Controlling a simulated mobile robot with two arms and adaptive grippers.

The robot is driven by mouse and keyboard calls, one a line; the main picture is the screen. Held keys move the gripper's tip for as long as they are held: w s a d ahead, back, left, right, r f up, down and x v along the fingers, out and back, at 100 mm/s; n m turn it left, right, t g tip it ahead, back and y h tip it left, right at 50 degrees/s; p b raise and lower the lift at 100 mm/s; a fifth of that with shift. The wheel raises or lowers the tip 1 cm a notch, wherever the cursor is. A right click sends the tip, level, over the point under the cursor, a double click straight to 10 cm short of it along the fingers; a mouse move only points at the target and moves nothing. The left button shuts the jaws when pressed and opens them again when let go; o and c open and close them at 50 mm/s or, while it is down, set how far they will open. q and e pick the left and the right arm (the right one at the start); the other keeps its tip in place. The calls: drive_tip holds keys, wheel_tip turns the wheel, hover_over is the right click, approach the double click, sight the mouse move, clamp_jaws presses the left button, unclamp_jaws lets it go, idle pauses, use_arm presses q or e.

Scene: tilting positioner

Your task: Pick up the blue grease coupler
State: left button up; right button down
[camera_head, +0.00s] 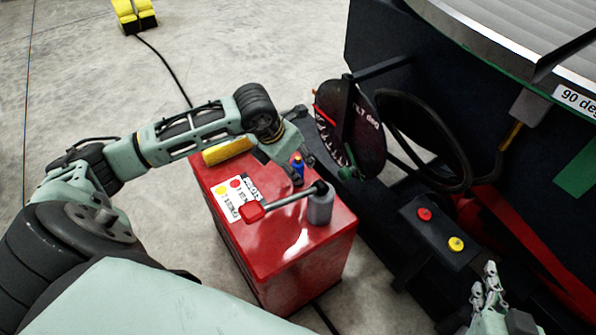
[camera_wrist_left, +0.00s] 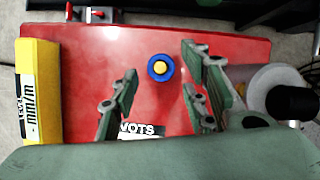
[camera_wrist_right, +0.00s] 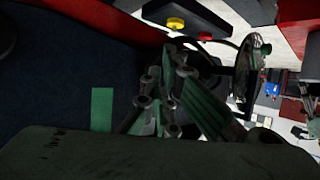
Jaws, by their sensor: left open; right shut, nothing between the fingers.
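The blue grease coupler (camera_head: 298,167) stands upright on top of the red cabinet (camera_head: 285,250). In the left wrist view the coupler (camera_wrist_left: 160,68) is a blue round piece with a yellow centre. My left gripper (camera_head: 297,172) is at the coupler in the head view. In the left wrist view its open fingers (camera_wrist_left: 155,85) stand on either side, with the coupler a little beyond the fingertips and nothing between them touching it. My right gripper (camera_head: 488,285) is shut and empty at the lower right, away from the cabinet; its fingers (camera_wrist_right: 160,100) are together in the right wrist view.
A grey cylinder (camera_head: 320,207) with a red-handled rod (camera_head: 252,211) stands near the coupler. A yellow level (camera_head: 228,151) and a white label card (camera_head: 232,195) lie on the cabinet. A round tilt dial (camera_head: 335,130) and a red-and-yellow button box (camera_head: 440,228) are to the right.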

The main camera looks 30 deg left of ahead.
sight(297, 170)
use_arm(q)
drive_tip(key=b+x, duration=0.1)
drive_tip(key=x, duration=0.3)
drive_tip(key=shift+s, duration=0.15)
drive_tip(key=shift+f, duration=0.3)
use_arm(e)
wheel_tip(297, 170, up, 7)
drive_tip(key=w+a+t+y, duration=0.1)
drive_tip(key=w+t, duration=0.1)
drive_tip(key=t, duration=0.1)
drive_tip(key=shift+w+a+f+t, duration=0.15)
drive_tip(key=shift+w+a+t, duration=0.1)
drive_tip(key=shift+t, duration=0.15)
use_arm(q)
drive_tip(key=shift+c, duration=0.5)
clamp_jaws()
